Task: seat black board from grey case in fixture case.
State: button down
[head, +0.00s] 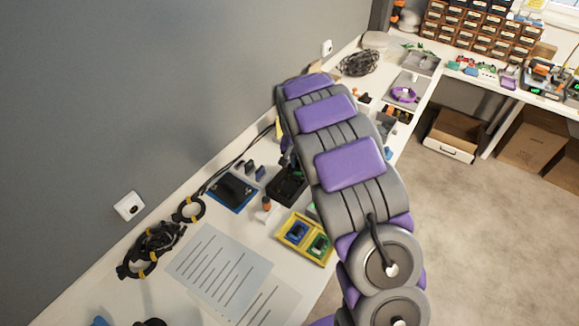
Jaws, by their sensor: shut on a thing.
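In the head view my purple and grey arm reaches away over the bench. Only a dark part of my gripper (288,156) shows at the arm's left edge, above a black open case (287,188). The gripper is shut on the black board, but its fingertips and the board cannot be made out. The black case looks like the fixture case; the arm hides its right side. A grey open case (387,126) lies beyond the arm, partly hidden, and its contents are unclear.
A yellow tray (292,250) with blue and green boards stands in front of the black case. A blue-edged mat (240,208) lies to its left, with a small orange-topped item (266,204) between. Coiled cables (150,247) and printed sheets (220,270) cover the near bench. A wall runs along the left.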

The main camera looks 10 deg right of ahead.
jog(key=w+a+f+m+b, duration=0.1)
jog(key=w+a+f+m, duration=0.1)
jog(key=w+f, duration=0.3)
jog(key=shift+f+m+b, duration=0.3)
jog(key=shift+f+m, duration=0.6)
jog(key=shift+f, duration=0.8)
jog(key=shift+a, duration=0.15)
jog(key=shift+a, duration=0.45)
jog(key=shift+d+f, duration=0.1)
jog(key=shift+d, duration=0.05)
jog(key=shift+f+b, duration=0.65)
jog(key=shift+f, duration=1.7)
jog(key=shift+f, duration=0.35)
jog(key=shift+f+b, duration=0.3)
jog(key=shift+f, duration=0.2)
